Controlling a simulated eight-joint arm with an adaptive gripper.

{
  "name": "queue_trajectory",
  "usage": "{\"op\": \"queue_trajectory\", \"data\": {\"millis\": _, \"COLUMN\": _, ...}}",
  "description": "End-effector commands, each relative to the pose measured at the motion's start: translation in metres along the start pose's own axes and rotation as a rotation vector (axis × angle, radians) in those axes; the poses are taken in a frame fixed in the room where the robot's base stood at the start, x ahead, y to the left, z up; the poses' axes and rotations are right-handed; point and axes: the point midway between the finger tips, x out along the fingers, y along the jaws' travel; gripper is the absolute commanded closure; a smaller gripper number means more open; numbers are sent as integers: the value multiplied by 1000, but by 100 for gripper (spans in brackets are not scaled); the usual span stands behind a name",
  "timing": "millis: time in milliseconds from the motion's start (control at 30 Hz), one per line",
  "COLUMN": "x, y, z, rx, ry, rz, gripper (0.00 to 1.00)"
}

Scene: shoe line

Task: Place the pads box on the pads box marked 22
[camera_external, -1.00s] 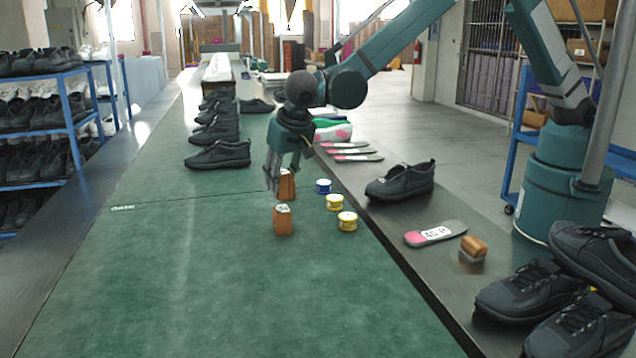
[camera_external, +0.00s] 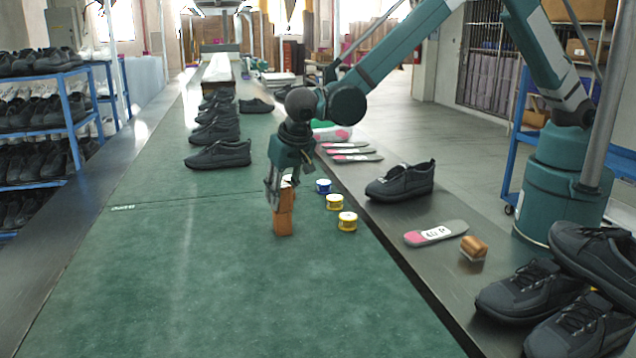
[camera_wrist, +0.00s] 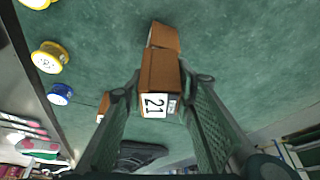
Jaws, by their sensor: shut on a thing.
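My gripper (camera_external: 275,185) is shut on an orange-brown pads box (camera_external: 285,201), held over the green mat. In the wrist view this box (camera_wrist: 160,82) sits between both fingers, its white label reading 21. Directly below it in the external view stands another orange-brown pads box (camera_external: 283,224); its top label is hidden now. It also shows in the wrist view (camera_wrist: 164,37), just past the held box and slightly turned against it. The two look stacked, but I cannot tell whether they touch. Another orange-brown box (camera_wrist: 103,106) shows partly behind the left finger.
A blue tin (camera_external: 323,186) and yellow tins (camera_external: 347,221) stand to the right on the mat. A black shoe (camera_external: 401,182), a labelled insole (camera_external: 436,233) and a brush (camera_external: 473,248) lie on the dark edge. The mat (camera_external: 180,270) in front is clear.

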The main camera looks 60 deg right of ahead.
Motion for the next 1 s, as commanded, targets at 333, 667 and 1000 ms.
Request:
{"op": "queue_trajectory", "data": {"millis": 333, "x": 0, "y": 0, "z": 0, "rx": 0, "ry": 0, "rz": 0, "gripper": 58}}
{"op": "queue_trajectory", "data": {"millis": 667, "x": -6, "y": 0, "z": -1, "rx": 0, "ry": 0, "rz": 0, "gripper": 58}}
{"op": "queue_trajectory", "data": {"millis": 1000, "x": -48, "y": 0, "z": -1, "rx": -1, "ry": 0, "rz": -1, "gripper": 58}}
